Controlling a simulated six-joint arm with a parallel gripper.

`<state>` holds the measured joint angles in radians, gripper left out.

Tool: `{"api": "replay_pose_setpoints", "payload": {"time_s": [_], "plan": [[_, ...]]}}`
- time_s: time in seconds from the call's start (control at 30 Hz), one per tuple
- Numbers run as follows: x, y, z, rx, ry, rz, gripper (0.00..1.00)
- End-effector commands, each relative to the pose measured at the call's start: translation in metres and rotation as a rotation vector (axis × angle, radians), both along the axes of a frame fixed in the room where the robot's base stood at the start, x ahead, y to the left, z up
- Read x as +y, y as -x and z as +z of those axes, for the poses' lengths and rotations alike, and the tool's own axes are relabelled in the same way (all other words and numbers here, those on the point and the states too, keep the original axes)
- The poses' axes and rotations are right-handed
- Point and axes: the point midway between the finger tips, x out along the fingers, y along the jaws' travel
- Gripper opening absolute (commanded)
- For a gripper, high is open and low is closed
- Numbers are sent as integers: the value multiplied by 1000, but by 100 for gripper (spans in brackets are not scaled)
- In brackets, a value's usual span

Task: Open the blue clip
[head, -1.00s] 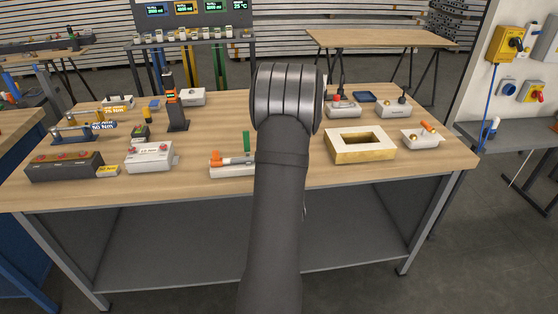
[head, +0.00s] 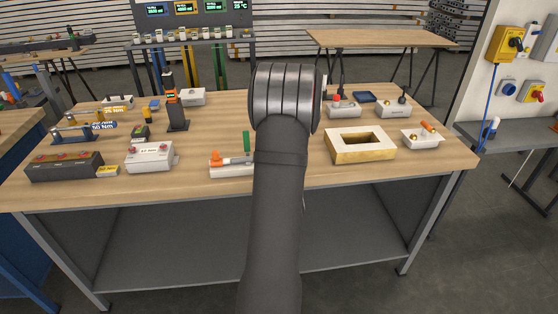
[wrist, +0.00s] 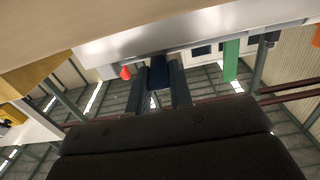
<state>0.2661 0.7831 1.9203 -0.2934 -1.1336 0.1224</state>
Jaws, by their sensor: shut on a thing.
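The blue clip (wrist: 158,78) shows in the wrist view, between the two dark fingers of my gripper (wrist: 159,70). My gripper is shut on it, at the edge of a pale fixture (wrist: 195,32). A red part (wrist: 125,72) and a green upright part (wrist: 230,62) stand on either side of the clip. In the head view my arm hides the gripper and the blue clip. The left part of the white fixture (head: 230,171) shows there, with an orange clip (head: 215,159) and a green upright piece (head: 246,141).
A box with a rectangular opening (head: 360,146) stands right of my arm, and a small white holder (head: 422,138) is further right. A white battery-like box (head: 150,157) and a dark box (head: 64,166) are on the left. The wooden table's front strip (head: 150,190) is clear.

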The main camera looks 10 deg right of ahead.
Motion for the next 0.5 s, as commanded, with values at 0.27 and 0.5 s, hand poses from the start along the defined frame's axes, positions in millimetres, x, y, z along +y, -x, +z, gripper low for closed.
{"api": "replay_pose_setpoints", "payload": {"time_s": [0.27, 0.5], "plan": [[0, -1, 10, 105, 1, 1, 0], [0, -5, 21, 264, 1, 0, 0]]}}
